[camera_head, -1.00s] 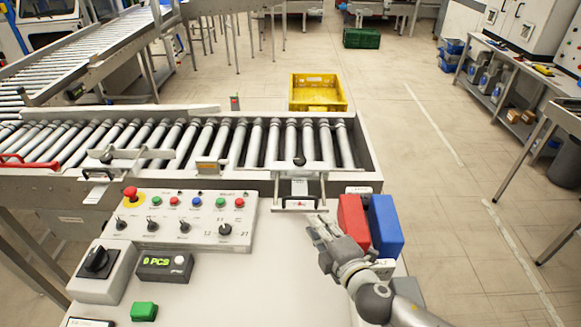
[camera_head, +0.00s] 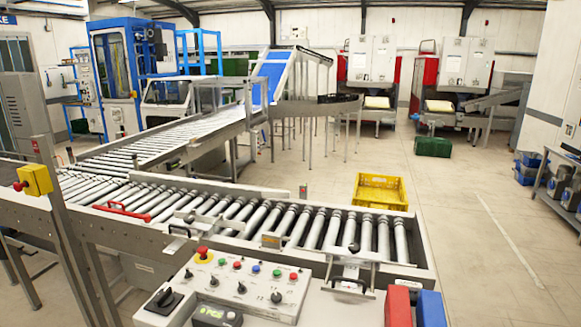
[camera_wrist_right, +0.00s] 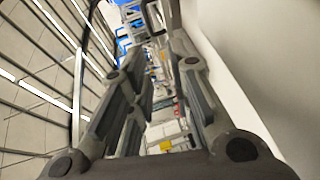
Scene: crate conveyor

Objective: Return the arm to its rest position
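My right gripper (camera_wrist_right: 160,58) shows in the right wrist view, with its dark fingers apart and nothing between them. Neither gripper is in the head view now. The control panel (camera_head: 258,289) with a red mushroom button (camera_head: 203,254) and several coloured buttons is at the bottom of the head view. A red box (camera_head: 398,308) and a blue box (camera_head: 431,309) stand side by side to its right, cut off by the lower edge.
A roller conveyor (camera_head: 300,226) runs behind the panel. A yellow crate (camera_head: 381,190) is on the floor beyond it, and a green crate (camera_head: 433,146) farther back. A yellow-and-red emergency stop box (camera_head: 35,180) is on a post at left. Floor at right is open.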

